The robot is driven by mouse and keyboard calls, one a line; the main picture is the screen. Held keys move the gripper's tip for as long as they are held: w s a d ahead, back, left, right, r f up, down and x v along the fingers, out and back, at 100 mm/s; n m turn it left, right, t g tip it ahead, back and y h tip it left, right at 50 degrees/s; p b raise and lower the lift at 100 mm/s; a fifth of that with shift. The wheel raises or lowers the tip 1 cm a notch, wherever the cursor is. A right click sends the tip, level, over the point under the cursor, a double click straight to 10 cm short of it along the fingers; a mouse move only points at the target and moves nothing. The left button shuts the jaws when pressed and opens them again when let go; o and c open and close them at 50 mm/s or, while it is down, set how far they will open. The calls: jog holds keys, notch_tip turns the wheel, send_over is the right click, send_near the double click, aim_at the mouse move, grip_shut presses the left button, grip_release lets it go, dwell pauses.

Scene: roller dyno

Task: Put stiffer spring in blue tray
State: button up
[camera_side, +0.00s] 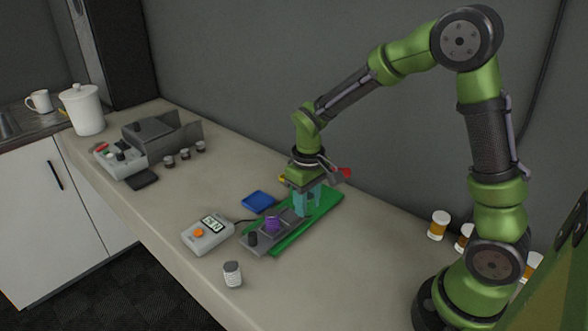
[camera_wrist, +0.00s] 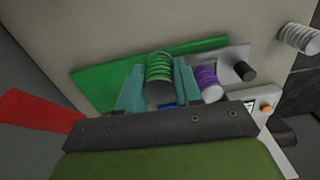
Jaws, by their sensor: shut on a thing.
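My gripper (camera_side: 307,203) has teal fingers and points down over the far part of the grey fixture on the green board (camera_side: 326,207). In the wrist view, its fingers (camera_wrist: 159,92) are closed around a green spring (camera_wrist: 159,67) with a grey end. In the side view the fingers mostly hide that spring, and whether it touches the fixture is unclear. A purple spring (camera_side: 272,224) sits on the fixture beside the gripper; it also shows in the wrist view (camera_wrist: 207,80). The blue tray (camera_side: 258,202) lies flat on the table, left of the board, and looks empty.
A meter (camera_side: 208,236) with a display and orange button stands left of the board. A black cylinder (camera_side: 253,239) is at the fixture's near end. A pale spring (camera_side: 233,273) stands near the table's front edge. Orange-and-white jars (camera_side: 438,225) stand near my base.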

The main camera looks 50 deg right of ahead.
jog(key=s, duration=0.9)
send_over(259, 203)
notch_tip(259, 203, down, 3)
jog(key=shift+r+n, duration=0.2)
jog(key=shift+n, duration=0.1)
jog(key=shift+w+f, duration=0.15)
jog(key=shift+w, duration=0.05)
jog(key=shift+f, duration=1.6)
jog(key=shift+f, duration=0.15)
jog(key=o, duration=1.1)
jog(key=shift+c, duration=0.2)
